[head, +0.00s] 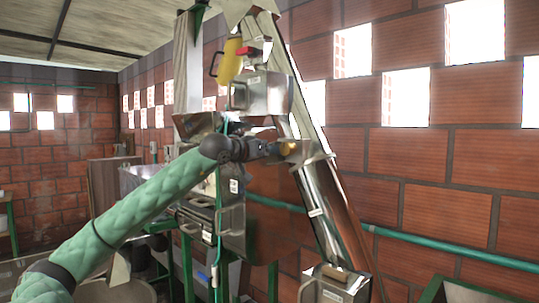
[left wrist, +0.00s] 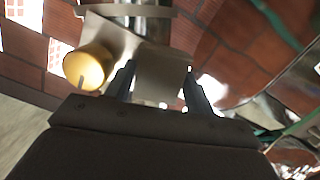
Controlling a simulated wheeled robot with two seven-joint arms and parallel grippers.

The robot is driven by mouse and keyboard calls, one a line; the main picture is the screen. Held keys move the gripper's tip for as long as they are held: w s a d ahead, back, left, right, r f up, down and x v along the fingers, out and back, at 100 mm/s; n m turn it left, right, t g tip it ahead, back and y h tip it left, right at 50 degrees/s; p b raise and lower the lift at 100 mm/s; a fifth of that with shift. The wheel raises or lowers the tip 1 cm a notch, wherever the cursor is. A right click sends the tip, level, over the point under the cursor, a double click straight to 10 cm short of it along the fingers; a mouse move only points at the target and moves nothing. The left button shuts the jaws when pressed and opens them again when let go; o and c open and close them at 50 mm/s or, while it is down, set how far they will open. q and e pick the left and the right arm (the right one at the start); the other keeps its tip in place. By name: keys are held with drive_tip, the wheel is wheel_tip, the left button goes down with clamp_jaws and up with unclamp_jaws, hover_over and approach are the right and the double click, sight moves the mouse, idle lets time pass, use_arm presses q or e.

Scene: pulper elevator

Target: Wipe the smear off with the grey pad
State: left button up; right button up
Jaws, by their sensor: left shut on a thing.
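My left gripper (head: 284,149) reaches in from the left to the metal chute of the elevator (head: 318,190). In the left wrist view its two dark fingers (left wrist: 158,88) stand on either side of a pale grey piece (left wrist: 152,68), which looks like the grey pad. The gripper is shut on it. Its edges blend with the metal behind, so I cannot tell whether it touches the chute. I cannot make out the smear. My right gripper is not in view.
A steel box (head: 262,94) and a yellow part (head: 229,61) are above my gripper. A teal hose hangs beside my wrist. A steel box (head: 335,284) stands at the chute's foot. A green pipe (head: 430,243) runs along the brick wall at right.

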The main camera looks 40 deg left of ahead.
use_arm(q)
drive_tip(key=shift+r, duration=0.1)
drive_tip(key=shift+r+p, duration=0.45)
idle(0.5)
drive_tip(key=s+b, duration=0.5)
drive_tip(key=shift+a, duration=0.2)
idle(0.5)
